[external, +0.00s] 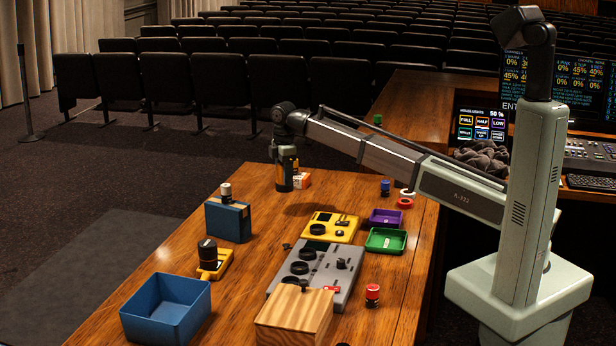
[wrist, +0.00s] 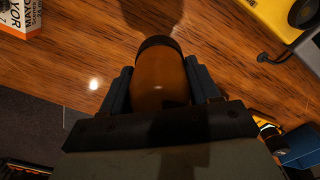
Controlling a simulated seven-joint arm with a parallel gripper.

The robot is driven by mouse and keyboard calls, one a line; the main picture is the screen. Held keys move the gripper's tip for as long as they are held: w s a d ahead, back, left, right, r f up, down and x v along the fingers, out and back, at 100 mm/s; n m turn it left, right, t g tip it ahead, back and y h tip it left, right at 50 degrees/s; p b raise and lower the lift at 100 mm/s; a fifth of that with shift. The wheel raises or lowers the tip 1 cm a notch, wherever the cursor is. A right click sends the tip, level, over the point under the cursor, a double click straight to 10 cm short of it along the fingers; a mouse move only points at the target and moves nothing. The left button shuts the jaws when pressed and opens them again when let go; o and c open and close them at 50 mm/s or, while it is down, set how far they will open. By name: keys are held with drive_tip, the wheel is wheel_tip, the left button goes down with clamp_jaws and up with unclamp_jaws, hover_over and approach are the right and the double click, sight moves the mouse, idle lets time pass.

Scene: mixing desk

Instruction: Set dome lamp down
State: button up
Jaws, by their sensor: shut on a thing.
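The dome lamp shows in the wrist view as a rounded amber-brown body (wrist: 160,82) with a dark rim, between the two fingers of my gripper (wrist: 160,92). The fingers press on its sides. In the external view my gripper (external: 284,163) points straight down at the far left part of the wooden desk (external: 245,260). A dark upright part of the lamp (external: 284,181) shows below it. I cannot tell whether its lower end touches the desk. The gripper hides part of the lamp.
A small orange-and-white box (external: 304,180) stands just right of the lamp. A blue box (external: 228,221) with a small item on top is nearer left. A yellow device (external: 331,227), purple tray (external: 385,218) and green tray (external: 385,241) lie to the right. Bare wood lies between them.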

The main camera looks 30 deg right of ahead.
drive_tip(key=shift+w+d+r, duration=0.15)
drive_tip(key=shift+d+r, duration=0.05)
drive_tip(key=shift+r, duration=0.25)
drive_tip(key=w+d+m, duration=0.2)
drive_tip(key=w+d, duration=0.2)
drive_tip(key=d, duration=1.1)
drive_tip(key=shift+d+f+n, duration=0.1)
drive_tip(key=shift+f+n, duration=0.7)
drive_tip(key=shift+f, duration=1.55)
drive_tip(key=shift+f+n, duration=0.8)
drive_tip(key=shift+f, duration=1.5)
drive_tip(key=o, duration=1.2)
drive_tip(key=shift+f, duration=0.1)
wheel_tip(320, 180, up, 12)
